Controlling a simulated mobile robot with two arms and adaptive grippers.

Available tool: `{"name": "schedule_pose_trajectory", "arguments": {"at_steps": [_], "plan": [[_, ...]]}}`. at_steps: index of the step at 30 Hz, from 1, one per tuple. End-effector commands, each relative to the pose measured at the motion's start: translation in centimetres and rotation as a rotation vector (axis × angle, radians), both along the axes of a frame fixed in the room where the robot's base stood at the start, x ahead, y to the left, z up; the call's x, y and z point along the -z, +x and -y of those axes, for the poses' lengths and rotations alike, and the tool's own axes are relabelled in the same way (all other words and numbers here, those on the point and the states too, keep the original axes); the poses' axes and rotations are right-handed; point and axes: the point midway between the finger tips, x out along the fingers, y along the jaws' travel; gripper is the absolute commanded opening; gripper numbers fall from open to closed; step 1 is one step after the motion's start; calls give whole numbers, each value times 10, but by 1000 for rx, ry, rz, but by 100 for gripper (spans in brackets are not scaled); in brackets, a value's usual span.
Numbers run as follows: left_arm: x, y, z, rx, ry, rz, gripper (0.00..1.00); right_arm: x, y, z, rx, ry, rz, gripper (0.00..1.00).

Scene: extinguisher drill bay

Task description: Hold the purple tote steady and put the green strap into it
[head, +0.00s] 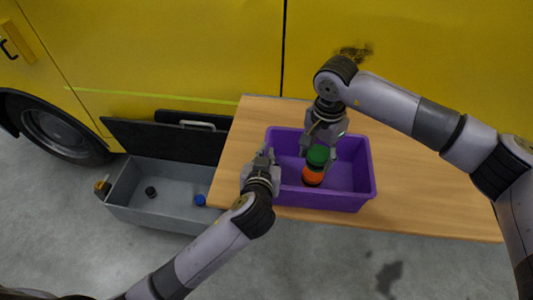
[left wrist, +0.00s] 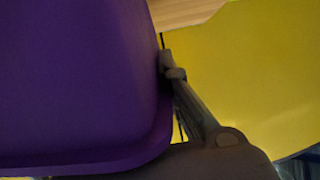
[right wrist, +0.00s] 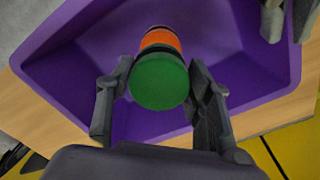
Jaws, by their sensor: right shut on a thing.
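The purple tote (head: 353,203) stands on the wooden table and is seen from above in the head view. My right gripper (head: 317,152) is over its inside, shut on the green strap (head: 319,155), which shows as a round green end (right wrist: 158,80) between the fingers in the right wrist view. An orange piece with dark bands (head: 313,175) is directly below the green strap; I cannot tell whether they touch. My left gripper (head: 262,157) is at the tote's left rim, its fingers around the wall. In the left wrist view the tote wall (left wrist: 75,80) hides one finger, so its grip is unclear.
The wooden table (head: 430,195) has free room to the right of the tote. A grey open bin (head: 165,212) with a dark lid stands on the floor at left, holding small dark and blue items. A yellow vehicle (head: 180,50) stands behind the table.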

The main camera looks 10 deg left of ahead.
Motion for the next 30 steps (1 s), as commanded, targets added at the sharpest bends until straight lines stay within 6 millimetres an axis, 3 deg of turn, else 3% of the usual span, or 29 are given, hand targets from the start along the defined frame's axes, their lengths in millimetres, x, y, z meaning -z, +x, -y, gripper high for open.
{"name": "schedule_pose_trajectory", "arguments": {"at_steps": [6,16,17,27,30], "plan": [[1,0,0,2,5,-2,0,13,0,0,0,1,-1,12],[1,0,0,2,5,-2,0,16,0,-1,-1,1,1,12],[1,0,0,2,5,-2,0,16,0,-1,-1,1,1,48],[1,0,0,2,5,-1,0,16,0,0,-1,1,1,71],[1,0,0,2,5,-1,0,16,0,0,-1,1,1,71]]}}
